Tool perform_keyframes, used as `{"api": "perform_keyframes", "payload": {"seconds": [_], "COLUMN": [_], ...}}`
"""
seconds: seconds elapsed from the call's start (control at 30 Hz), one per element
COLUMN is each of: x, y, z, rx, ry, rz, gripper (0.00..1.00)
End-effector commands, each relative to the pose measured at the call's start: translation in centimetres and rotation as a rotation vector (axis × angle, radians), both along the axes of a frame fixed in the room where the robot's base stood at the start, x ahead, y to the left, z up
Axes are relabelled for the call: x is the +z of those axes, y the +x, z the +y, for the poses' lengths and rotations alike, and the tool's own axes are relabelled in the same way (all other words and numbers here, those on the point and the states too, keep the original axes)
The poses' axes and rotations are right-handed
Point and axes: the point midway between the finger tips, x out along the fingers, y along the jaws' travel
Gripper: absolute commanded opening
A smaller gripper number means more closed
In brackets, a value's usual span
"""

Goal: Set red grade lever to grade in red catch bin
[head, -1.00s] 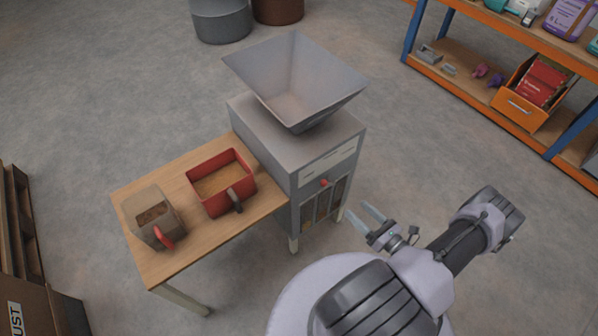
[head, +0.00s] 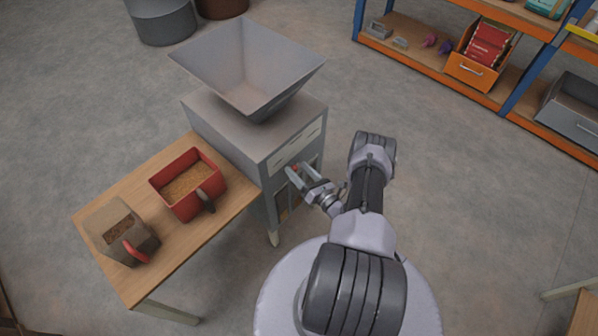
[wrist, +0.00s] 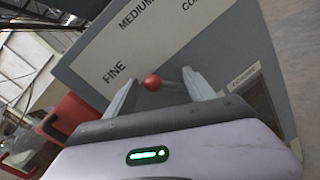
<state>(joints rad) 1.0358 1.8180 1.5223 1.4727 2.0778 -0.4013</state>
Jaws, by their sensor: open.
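The red lever knob (wrist: 153,82) is on the grey front of the machine, below a pale label strip (wrist: 113,73) reading FINE, MEDIUM and a cut-off CO. The knob lies on the FINE-to-MEDIUM side; its exact setting I cannot tell. My gripper (wrist: 158,86) is open, with the knob in view between its fingertips and no grip on it. In the head view my gripper (head: 301,172) is at the machine front and partly hides the knob. The red bin (head: 160,194) on the table holds tan grain; its grade is too small to tell.
The machine (head: 225,130) carries a wide hopper (head: 250,60). A grey-brown container (head: 100,215) with a red handle and brown contents stands on the wooden table (head: 190,240). Orange shelving (head: 495,100) stands at the back right, with open floor between.

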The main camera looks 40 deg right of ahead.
Motion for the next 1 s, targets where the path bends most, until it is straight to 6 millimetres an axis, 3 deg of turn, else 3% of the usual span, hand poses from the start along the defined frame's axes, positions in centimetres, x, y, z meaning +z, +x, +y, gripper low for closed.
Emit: {"api": "perform_keyframes", "payload": {"seconds": [0.3, 0.6, 0.63, 1.0], "x": [0.07, 0.03, 0.02, -0.08], "y": [0.34, 0.30, 0.29, 0.24], "z": [-0.02, 0.04, 0.04, 0.01], "rx": [0.001, 0.001, 0.001, 0.003], "ry": [-0.001, 0.000, 0.000, 0.026], "rz": [0.000, 0.000, 0.000, 0.006], "gripper": [0.61, 0.02, 0.00, 0.00]}}
